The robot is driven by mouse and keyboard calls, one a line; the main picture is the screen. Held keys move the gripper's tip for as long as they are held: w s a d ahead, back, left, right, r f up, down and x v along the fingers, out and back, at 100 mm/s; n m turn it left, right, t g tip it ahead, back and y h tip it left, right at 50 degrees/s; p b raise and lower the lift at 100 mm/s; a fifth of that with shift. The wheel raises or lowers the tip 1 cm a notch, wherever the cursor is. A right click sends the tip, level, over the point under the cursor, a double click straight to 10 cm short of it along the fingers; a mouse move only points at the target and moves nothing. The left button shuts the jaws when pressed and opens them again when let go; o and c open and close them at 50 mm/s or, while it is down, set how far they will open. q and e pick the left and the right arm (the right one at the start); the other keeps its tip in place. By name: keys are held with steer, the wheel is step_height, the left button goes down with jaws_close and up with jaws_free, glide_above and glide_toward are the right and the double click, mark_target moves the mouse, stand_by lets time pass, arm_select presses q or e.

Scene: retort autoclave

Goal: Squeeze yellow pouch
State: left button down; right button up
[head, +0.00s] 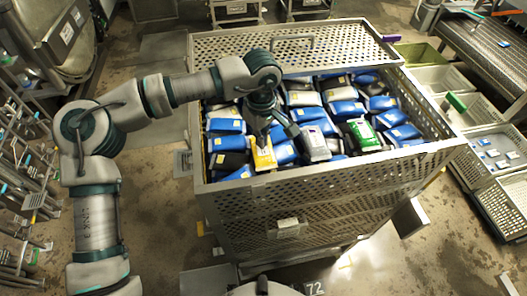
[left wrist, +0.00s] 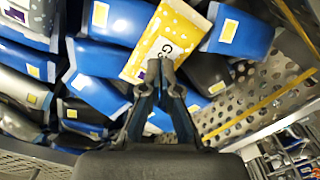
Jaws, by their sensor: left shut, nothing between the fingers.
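The yellow pouch (head: 264,157) lies among blue and grey pouches near the front left of the perforated metal crate (head: 320,180). In the left wrist view the yellow pouch (left wrist: 166,42) shows white dots and a white label panel. My left gripper (head: 262,141) points down over it. In the left wrist view the fingertips (left wrist: 160,66) are together at the pouch's lower edge, with nothing between them. I cannot tell whether they touch it. The fingers cover a small part of the pouch. My right gripper does not show.
A green pouch (head: 362,133) and a grey pouch (head: 314,143) lie to the right in the crate. The crate's walls stand above the pouches on the near side. A perforated lid or panel (head: 290,47) spans the back. Trays (head: 500,150) stand at the right.

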arm_select(q)
steer(key=shift+d+f+b, duration=0.15)
steer(key=shift+f+b, duration=0.15)
steer(key=shift+f, duration=0.3)
steer(key=shift+f, duration=0.15)
steer(key=shift+s+f, duration=0.2)
steer(key=shift+f, duration=0.2)
stand_by(0.9)
steer(key=shift+r, duration=0.1)
step_height(320, 180, up, 8)
steer(key=p, duration=0.6)
steer(key=shift+w+r, duration=0.2)
stand_by(0.3)
steer(key=shift+f, duration=0.1)
